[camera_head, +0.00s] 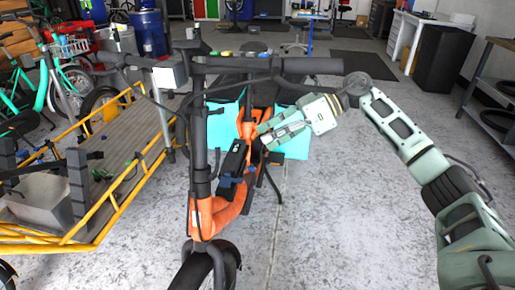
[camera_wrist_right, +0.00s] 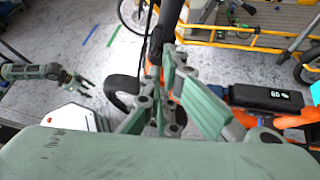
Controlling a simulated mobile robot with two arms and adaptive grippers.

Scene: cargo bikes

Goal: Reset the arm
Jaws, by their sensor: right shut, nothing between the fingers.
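My right arm comes in from the right in the head view. Its pale green gripper (camera_head: 268,140) is over the orange frame of a cargo bike (camera_head: 205,215), beside a black battery or display unit (camera_head: 232,160). Whether it touches the frame I cannot tell. In the right wrist view the right gripper's fingers (camera_wrist_right: 172,95) are shut with nothing between them. The black unit with a lit display (camera_wrist_right: 265,98) is to their right. My left gripper (camera_wrist_right: 80,86) shows small at the left of the wrist view, with its dark fingers apart and empty. It is not in the head view.
A yellow-railed cargo platform (camera_head: 130,150) stands on the left, close to the bike. The black handlebar (camera_head: 310,66) crosses above the right gripper. A dark shelf (camera_head: 495,85) stands on the far right. The grey floor (camera_head: 340,215) at the front right is clear.

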